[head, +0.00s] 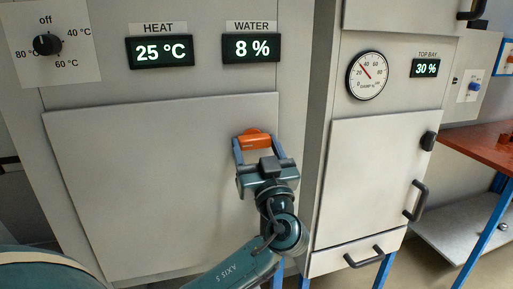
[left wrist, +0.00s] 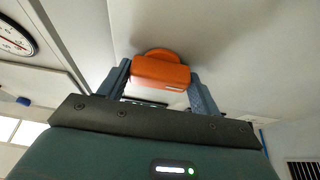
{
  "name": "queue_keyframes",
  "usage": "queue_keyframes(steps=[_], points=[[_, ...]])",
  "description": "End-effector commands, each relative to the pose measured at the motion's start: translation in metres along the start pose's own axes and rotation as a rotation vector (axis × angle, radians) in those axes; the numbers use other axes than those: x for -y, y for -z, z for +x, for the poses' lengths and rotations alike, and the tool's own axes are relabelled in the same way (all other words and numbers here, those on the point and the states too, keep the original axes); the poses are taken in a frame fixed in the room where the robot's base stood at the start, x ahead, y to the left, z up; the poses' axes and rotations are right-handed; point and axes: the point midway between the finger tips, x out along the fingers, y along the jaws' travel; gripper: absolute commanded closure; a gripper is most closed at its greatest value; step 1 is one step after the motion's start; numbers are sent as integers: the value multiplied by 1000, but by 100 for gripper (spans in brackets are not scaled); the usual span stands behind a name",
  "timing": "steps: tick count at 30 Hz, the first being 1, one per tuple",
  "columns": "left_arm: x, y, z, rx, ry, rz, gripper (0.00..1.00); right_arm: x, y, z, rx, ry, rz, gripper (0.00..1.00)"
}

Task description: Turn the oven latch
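The oven latch is an orange handle (head: 255,142) on a rounded orange base, near the upper right of the large pale oven door (head: 150,180). Its bar lies roughly level across the door in the head view. My left gripper (head: 259,149) reaches up to it from below, with one blue finger at each end of the bar. In the left wrist view the orange latch (left wrist: 161,72) fills the space between the fingertips, with no clear gap on either side. The back of the latch is partly hidden. My right gripper is not in view.
Above the door are a dial (head: 47,44), a heat display (head: 160,51) and a water display (head: 250,48). A second cabinet on the right has a gauge (head: 367,75) and black handles (head: 416,201). A red-topped bench (head: 480,150) stands at far right.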

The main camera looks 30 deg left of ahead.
Motion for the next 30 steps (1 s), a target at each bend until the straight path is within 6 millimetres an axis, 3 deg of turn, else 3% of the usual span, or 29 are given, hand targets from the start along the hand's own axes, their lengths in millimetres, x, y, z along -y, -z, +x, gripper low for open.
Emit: queue_keyframes(steps=[8, 19, 30], points=[[0, 0, 0, 1, 0, 0, 59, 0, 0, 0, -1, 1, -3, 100], [1, -1, -1, 2, -25, 61, 59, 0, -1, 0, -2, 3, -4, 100], [3, 1, 0, 1, -135, 327, 59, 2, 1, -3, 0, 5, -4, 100]])
